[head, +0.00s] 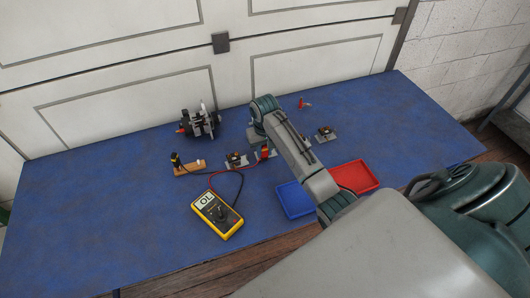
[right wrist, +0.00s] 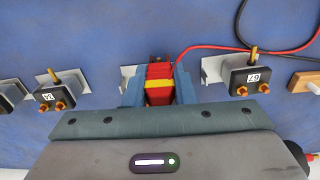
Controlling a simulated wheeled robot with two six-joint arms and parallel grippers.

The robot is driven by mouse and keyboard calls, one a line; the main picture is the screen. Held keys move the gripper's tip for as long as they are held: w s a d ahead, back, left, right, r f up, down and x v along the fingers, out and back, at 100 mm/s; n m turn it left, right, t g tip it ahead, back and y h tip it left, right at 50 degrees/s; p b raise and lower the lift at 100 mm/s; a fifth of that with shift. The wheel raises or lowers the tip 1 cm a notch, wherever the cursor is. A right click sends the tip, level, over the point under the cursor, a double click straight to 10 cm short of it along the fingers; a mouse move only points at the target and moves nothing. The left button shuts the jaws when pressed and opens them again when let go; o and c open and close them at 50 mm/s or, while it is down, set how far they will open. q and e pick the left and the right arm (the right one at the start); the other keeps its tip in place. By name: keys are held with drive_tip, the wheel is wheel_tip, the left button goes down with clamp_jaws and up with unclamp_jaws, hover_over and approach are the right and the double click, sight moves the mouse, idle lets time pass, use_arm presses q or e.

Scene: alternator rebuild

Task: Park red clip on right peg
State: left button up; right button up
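The red clip (head: 265,152), with a yellow band, sits between the fingers of my right gripper (right wrist: 158,88) in the right wrist view (right wrist: 158,85). Both fingers appear to press on its sides. A bracketed part lies just behind the clip, mostly hidden, so I cannot tell whether the clip touches it. A red lead runs from the clip toward the yellow multimeter (head: 218,214). The wooden peg block (head: 187,169) lies left of the gripper in the head view. A black clip (head: 176,159) stands at its left end; a pale peg (head: 201,162) shows at its right end. My left gripper is out of view.
Bracketed parts with brass terminals stand in a row, including one (right wrist: 247,78) beside the gripper and another (head: 325,134). The alternator (head: 199,122) is behind the block. A blue tray (head: 293,202) and red tray (head: 356,176) lie in front. The mat's left side is clear.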

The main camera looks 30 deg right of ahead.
wheel_tip(320, 180, up, 2)
drive_tip(key=shift+r+p, duration=0.1)
drive_tip(key=shift+p, duration=0.6)
drive_tip(key=shift+r, duration=0.9)
